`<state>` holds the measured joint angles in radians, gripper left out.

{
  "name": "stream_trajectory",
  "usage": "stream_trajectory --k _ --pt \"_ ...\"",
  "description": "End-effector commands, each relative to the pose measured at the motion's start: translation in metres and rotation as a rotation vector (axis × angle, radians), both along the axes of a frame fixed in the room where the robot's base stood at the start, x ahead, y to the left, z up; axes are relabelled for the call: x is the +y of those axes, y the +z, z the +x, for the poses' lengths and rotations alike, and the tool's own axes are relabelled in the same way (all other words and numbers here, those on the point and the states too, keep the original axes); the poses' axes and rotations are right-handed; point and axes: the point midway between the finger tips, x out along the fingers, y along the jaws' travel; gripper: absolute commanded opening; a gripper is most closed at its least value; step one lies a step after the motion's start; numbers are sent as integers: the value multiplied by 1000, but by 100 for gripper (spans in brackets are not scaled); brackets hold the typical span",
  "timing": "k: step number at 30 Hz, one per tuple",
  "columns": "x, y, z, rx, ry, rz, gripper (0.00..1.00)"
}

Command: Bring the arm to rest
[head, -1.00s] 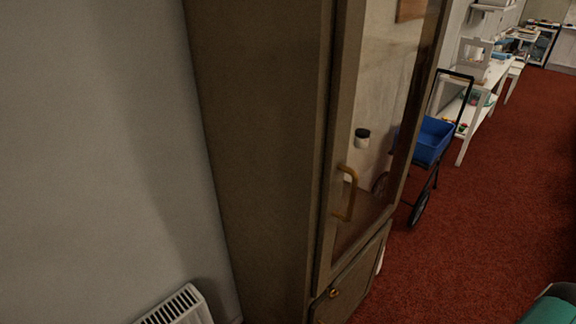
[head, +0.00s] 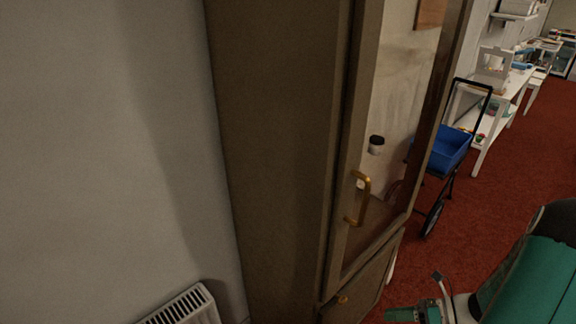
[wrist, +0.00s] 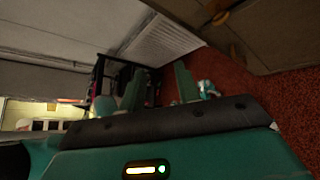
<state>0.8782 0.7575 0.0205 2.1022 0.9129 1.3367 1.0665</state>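My gripper (wrist: 159,82) shows in the wrist view with its two teal fingers standing apart and nothing held between them. The fingers point toward red carpet and a pale ribbed panel, and they touch nothing that I can see. In the head view, teal and grey parts of my own body (head: 535,280) show at the lower right.
A tall brown cabinet (head: 275,150) with a glass door and brass handle (head: 361,198) stands close ahead. A white radiator (head: 180,306) is at the lower left. A blue cart (head: 451,148) and white tables (head: 486,118) stand beyond. Red carpet (head: 505,190) is open at right.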

Motion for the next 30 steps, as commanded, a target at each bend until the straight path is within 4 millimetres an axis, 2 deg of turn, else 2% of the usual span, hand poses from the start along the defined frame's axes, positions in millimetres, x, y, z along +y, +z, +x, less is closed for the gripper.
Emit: stream_trajectory --k 1,3,14,30 --pt "7 16 3 -51 74 -63 33" --pt "17 33 3 -122 178 -146 33" --pt "66 115 -3 -511 724 -532 33" --pt "123 223 -37 -1135 1559 -1031 33"
